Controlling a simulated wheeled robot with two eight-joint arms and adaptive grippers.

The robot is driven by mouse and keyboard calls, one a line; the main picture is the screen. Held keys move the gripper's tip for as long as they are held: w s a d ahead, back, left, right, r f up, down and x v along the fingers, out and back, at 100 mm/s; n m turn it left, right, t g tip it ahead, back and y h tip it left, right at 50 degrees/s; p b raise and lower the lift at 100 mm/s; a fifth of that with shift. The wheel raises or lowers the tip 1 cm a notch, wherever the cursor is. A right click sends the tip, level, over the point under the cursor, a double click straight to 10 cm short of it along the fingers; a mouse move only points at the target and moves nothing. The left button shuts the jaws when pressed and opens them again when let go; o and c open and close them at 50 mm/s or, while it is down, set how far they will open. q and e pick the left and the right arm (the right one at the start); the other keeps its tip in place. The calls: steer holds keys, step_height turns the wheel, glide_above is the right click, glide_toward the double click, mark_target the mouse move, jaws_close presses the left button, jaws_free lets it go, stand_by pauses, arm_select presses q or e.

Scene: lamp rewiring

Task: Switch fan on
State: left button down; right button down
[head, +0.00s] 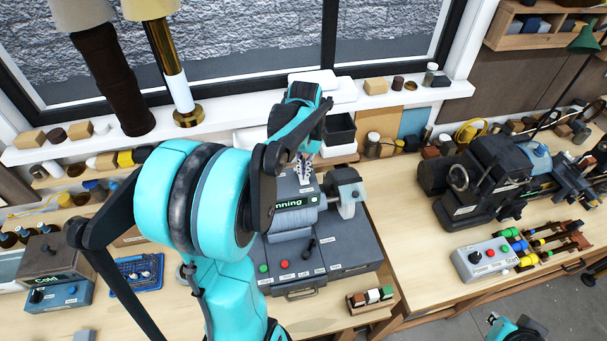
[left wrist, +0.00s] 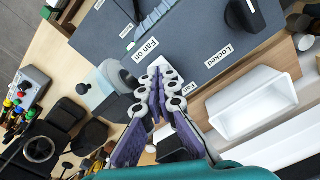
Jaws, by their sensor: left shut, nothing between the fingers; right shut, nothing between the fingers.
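The grey machine (head: 345,250) stands on the bench in the middle of the head view, partly hidden by my left arm. Its display ends in "nning". In the left wrist view its grey top (left wrist: 195,25) carries the labels "Fan on" (left wrist: 145,50), "Locked" (left wrist: 218,56) and a partly covered "Fan" label (left wrist: 190,88). My left gripper (left wrist: 162,73) is shut and empty, its tips at a small white part beside "Fan on"; I cannot tell whether they touch. It also shows in the head view (head: 303,163). My right gripper (head: 494,319) is shut at the bottom right edge, mostly cut off.
The front panel has a green button (head: 264,267), a red button (head: 284,264) and a black lever (head: 309,247). A dark lathe-like machine (head: 490,180) and a grey control box (head: 484,258) stand right. Bare bench lies between.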

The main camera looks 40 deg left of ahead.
arm_select(q)
steer(key=shift+s+r+p, duration=0.1)
steer(key=shift+r+p, duration=1.65)
steer(key=shift+r, duration=1.1)
steer(key=shift+f, duration=0.1)
